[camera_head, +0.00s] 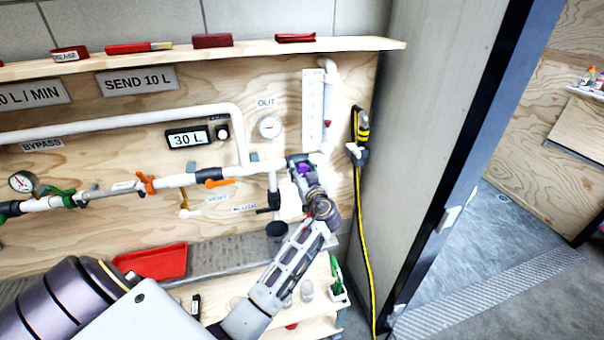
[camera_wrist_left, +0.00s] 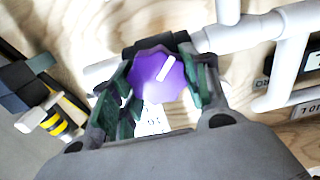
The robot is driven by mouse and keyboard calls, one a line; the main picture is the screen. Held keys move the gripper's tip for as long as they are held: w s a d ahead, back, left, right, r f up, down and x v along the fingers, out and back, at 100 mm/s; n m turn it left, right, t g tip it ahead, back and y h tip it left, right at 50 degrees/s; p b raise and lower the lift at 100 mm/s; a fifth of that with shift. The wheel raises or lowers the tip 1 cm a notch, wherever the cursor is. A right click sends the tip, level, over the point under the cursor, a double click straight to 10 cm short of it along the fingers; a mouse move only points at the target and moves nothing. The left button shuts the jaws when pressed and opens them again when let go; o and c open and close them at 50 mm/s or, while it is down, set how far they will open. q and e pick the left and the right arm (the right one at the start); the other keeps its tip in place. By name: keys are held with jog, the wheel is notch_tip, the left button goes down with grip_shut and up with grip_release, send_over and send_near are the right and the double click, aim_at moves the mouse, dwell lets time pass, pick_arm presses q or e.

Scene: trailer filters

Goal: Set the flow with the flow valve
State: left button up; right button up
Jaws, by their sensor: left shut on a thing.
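The flow valve has a purple scalloped knob with a white pointer line. In the left wrist view the knob (camera_wrist_left: 158,76) sits between the two fingers of my left gripper (camera_wrist_left: 160,85), which is shut on it. In the head view my left gripper (camera_head: 301,165) is at the right end of the white pipe run, and only a bit of the purple knob (camera_head: 304,171) shows past the fingers. A clear vertical flow gauge with a red mark (camera_head: 327,122) stands above it on the panel. My right gripper is not in view.
A display reading 30 L (camera_head: 187,138), an OUT dial (camera_head: 270,126) and an orange-handled valve (camera_head: 219,183) are on the panel. A yellow-and-black hose (camera_head: 362,200) hangs to the right. A red tray (camera_head: 152,262) lies below. A shelf (camera_head: 200,55) runs above.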

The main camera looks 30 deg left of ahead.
pick_arm(q)
jog(key=shift+f+m+b, duration=0.1)
jog(key=shift+m+b, duration=0.45)
jog(key=shift+m, duration=0.55)
jog(key=shift+w+m, duration=0.1)
jog(key=shift+m, duration=0.7)
jog(key=shift+d, duration=0.1)
jog(key=o, duration=1)
jog(key=shift+v, duration=0.9)
jog(key=v, duration=1)
